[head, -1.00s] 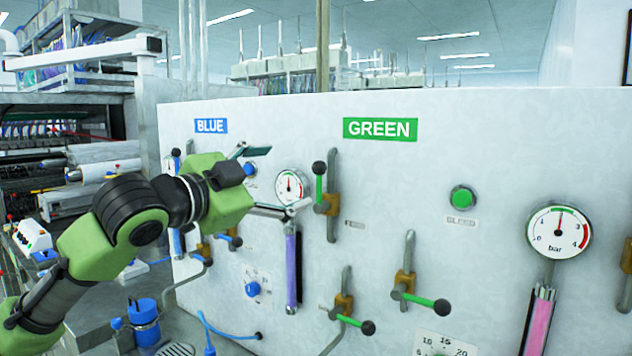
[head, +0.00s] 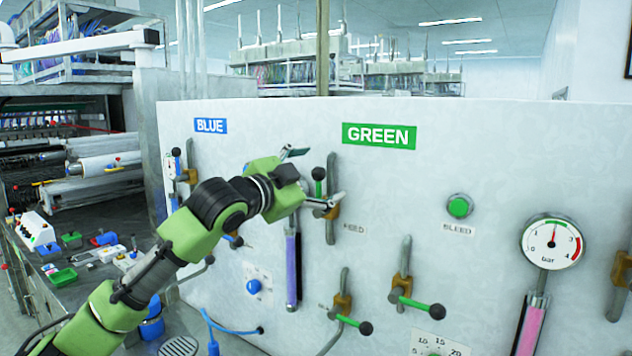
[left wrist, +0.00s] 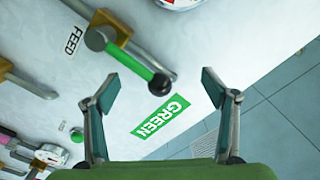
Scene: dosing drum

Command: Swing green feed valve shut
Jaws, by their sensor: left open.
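The green feed valve has a brass body on a grey vertical pipe and a green lever (head: 319,188) with a black ball end. The lever points up, along the pipe, below the GREEN sign in the head view. In the left wrist view the same lever (left wrist: 130,62) slants from its round hub beside the FEED label, and its black ball lies between the open fingertips in the picture. My left gripper (head: 316,174) is open and empty beside the lever; its lower finger overlaps the valve in the head view. I cannot tell whether it touches. My right gripper is not in view.
Two more levers stick out to the right lower down: a green one (head: 421,305) and a black-ended one (head: 350,321). A green bleed button (head: 458,207) and a bar gauge (head: 551,243) are further right. The panel (head: 480,150) above is clear.

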